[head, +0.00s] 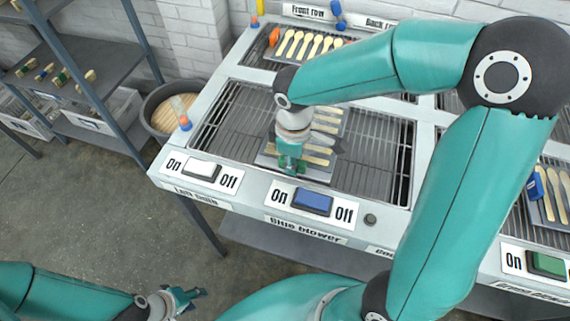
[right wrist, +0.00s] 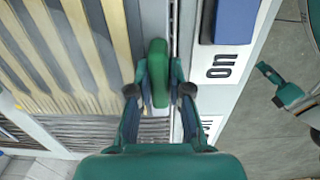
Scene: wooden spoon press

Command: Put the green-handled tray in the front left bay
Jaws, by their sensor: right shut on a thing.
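The green-handled tray (head: 268,161) holds several pale wooden spoons and is over the grille of the near left bay (head: 372,150), close to the bay's front edge. I cannot tell whether it rests on the grille or is just above it. My right gripper (head: 290,168) hides part of it. In the right wrist view my right gripper (right wrist: 158,90) is shut on the green handle (right wrist: 157,68), with spoons to its left. My left gripper (head: 188,298) is low at the front, away from the bench; its jaws are too small to read.
A white rocker switch (head: 202,170) and a blue one (head: 312,201) sit on the front panel. Another spoon tray (head: 308,45) lies in the bay behind. A tray with a blue handle (head: 536,188) is at right. Shelves (head: 90,70) and a round basket (head: 165,115) stand left.

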